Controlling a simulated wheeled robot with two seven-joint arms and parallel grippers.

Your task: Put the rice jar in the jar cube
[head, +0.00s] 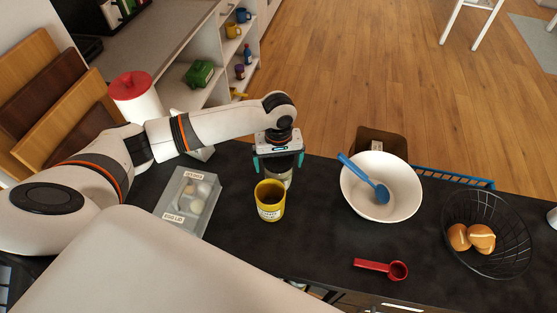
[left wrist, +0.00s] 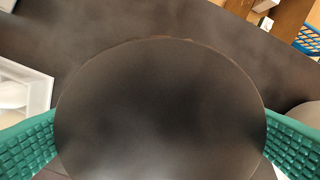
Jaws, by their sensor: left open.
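A jar (head: 279,180) with a pale, see-through-looking body stands on the dark counter, partly hidden under my left gripper. Its label cannot be read, so I cannot confirm that it is the rice jar. In the left wrist view a large dark round lid (left wrist: 160,100) fills the middle. My left gripper (head: 278,162) is open above the jar, with teal fingers on either side of the lid. A clear gap to each finger cannot be made out. A white cube shelf (head: 223,52) stands behind the counter; which compartment is the jar cube cannot be told. My right gripper is not in view.
A yellow labelled canister (head: 270,203) stands just in front of the jar. An egg box (head: 187,203) is to the left. A white bowl with a blue spoon (head: 356,200), a red scoop (head: 381,268) and a wire basket (head: 487,262) are to the right.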

